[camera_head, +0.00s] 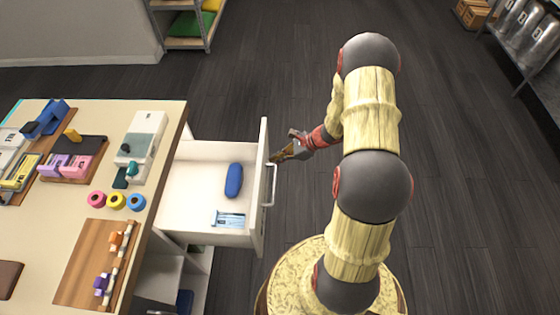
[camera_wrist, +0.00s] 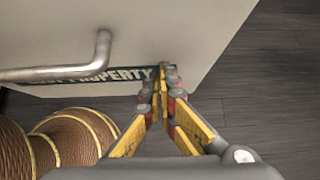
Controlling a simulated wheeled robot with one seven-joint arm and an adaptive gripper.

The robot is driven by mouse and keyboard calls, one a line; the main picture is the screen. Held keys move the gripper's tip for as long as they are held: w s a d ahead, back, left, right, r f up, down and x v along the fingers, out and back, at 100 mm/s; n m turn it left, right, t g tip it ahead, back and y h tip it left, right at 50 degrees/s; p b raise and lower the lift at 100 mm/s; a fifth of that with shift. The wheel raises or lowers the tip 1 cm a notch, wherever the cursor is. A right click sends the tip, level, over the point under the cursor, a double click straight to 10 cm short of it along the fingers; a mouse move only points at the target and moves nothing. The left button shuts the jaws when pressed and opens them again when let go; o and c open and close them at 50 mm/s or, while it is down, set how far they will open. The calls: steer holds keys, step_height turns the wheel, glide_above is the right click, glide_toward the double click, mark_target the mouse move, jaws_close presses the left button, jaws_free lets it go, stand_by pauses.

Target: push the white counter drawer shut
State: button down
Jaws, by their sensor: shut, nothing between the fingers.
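The white counter drawer (camera_head: 205,200) stands open in the head view, pulled out to the right from under the counter (camera_head: 165,195). A blue case and a pale blue packet lie in it. Its front carries a metal bar handle (camera_head: 270,185), which also shows in the wrist view (camera_wrist: 60,72). My gripper (camera_head: 275,157) is at the outer face of the drawer front, beside the far end of the handle. In the wrist view its shut, empty fingertips (camera_wrist: 165,70) are at the drawer front (camera_wrist: 185,30), over a dark label. I cannot tell whether they touch it.
The blue case (camera_head: 233,180) and packet (camera_head: 229,219) are inside the drawer. Tape rolls (camera_head: 116,201), a wooden board (camera_head: 88,262) and stationery crowd the counter top. Dark floor (camera_head: 460,200) is clear to the right. Shelves (camera_head: 190,44) stand at the back.

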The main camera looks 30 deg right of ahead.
steer(key=w+a+b, duration=0.1)
steer(key=w+a, duration=0.7)
steer(key=a, duration=0.4)
steer(key=w+a+b, duration=0.1)
steer(key=w+a, duration=0.8)
steer(key=a, duration=0.3)
steer(key=shift+w, duration=0.3)
steer(key=shift+r, duration=0.1)
